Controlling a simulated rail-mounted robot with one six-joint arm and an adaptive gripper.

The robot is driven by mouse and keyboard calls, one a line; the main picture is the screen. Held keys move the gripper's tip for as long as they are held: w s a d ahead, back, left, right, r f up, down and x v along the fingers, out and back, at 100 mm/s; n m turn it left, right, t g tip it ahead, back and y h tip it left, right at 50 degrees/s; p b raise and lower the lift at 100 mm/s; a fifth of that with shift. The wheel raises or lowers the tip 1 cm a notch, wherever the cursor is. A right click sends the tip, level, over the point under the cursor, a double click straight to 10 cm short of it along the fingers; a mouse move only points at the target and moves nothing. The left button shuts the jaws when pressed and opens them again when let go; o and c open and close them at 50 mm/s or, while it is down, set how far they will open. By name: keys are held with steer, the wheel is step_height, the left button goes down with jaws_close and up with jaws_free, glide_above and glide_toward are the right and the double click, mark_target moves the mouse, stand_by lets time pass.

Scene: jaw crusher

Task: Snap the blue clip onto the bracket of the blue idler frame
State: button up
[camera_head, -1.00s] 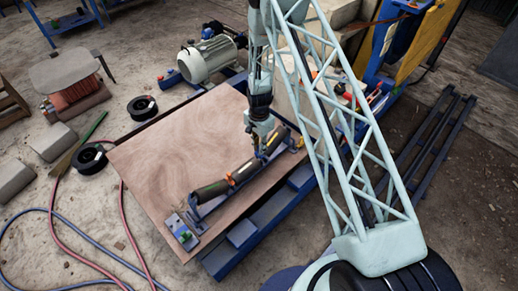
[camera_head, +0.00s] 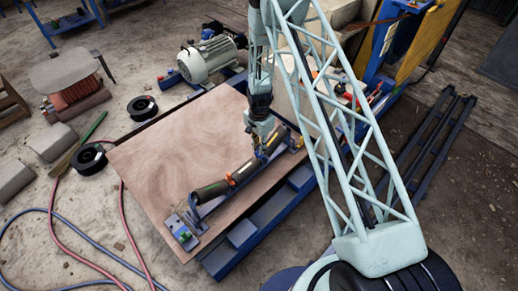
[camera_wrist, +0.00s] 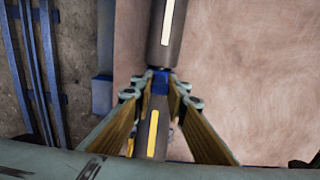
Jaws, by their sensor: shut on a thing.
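The blue idler frame (camera_head: 213,206) lies diagonally across the plywood top and carries dark rollers with coloured stripes. My gripper (camera_head: 261,154) points down at the frame's right half, above the rollers. In the wrist view my gripper (camera_wrist: 160,88) has its fingertips closed around a small blue clip (camera_wrist: 160,82). The clip sits over the line between a roller with a white stripe (camera_wrist: 167,30) and a roller with a yellow stripe (camera_wrist: 152,135). The bracket under the clip is hidden, and I cannot tell whether the clip touches it.
The plywood board (camera_head: 165,150) is bare at the left and back. A small plate with a green part (camera_head: 182,232) is at the board's front corner. A grey motor (camera_head: 208,60) stands behind. Black spools (camera_head: 90,158) and hoses lie on the floor at left.

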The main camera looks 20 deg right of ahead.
steer(key=shift+f+b, duration=0.6)
steer(key=shift+f, duration=0.45)
stand_by(0.5)
steer(key=o, duration=1)
steer(key=shift+r, duration=0.15)
steer(key=shift+r, duration=5.85)
